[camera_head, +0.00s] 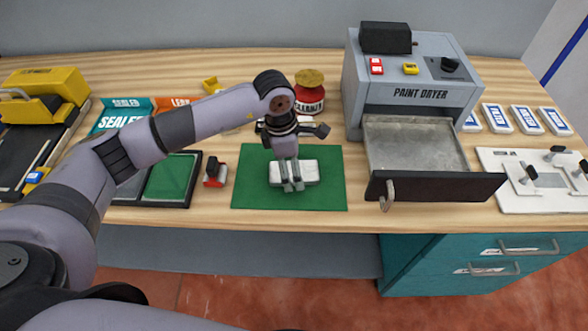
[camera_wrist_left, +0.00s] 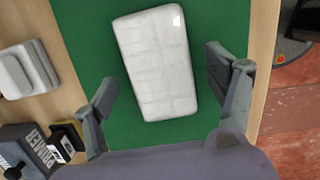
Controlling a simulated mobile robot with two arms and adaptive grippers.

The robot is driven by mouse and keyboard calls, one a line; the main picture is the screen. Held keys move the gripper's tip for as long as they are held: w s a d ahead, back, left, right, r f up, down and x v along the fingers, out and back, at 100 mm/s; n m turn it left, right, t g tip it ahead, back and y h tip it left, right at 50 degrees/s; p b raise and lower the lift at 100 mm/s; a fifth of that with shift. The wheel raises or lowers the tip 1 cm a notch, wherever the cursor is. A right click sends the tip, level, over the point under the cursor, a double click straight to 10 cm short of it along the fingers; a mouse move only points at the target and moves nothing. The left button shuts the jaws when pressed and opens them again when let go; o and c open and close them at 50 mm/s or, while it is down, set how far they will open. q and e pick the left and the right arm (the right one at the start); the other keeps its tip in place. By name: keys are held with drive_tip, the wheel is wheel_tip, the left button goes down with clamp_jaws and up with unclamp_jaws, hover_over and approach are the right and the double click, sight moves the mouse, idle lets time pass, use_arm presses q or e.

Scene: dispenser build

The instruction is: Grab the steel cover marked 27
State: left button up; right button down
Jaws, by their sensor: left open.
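A pale, whitish-silver rectangular block (camera_head: 305,171), which looks like the steel cover, lies flat on the green mat (camera_head: 245,195). It also shows in the left wrist view (camera_wrist_left: 155,62), with a plain, faintly lined top. I cannot make out a 27 on it. My left gripper (camera_head: 293,187) points down over the cover and hides part of it in the head view. In the left wrist view my left gripper (camera_wrist_left: 162,78) is open, its fingers apart on either side of the cover's near part. My right gripper is not in view.
The paint dryer (camera_head: 415,85) stands behind right, its drawer (camera_head: 410,145) pulled out beside the mat. A red-labelled jar (camera_head: 311,100) stands behind the mat. A small red-and-black item (camera_head: 215,172) is left of it. A white fixture plate (camera_head: 535,200) lies far right.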

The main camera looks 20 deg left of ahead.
use_arm(q)
drive_tip(key=shift+f, duration=0.15)
drive_tip(key=c, duration=1.3)
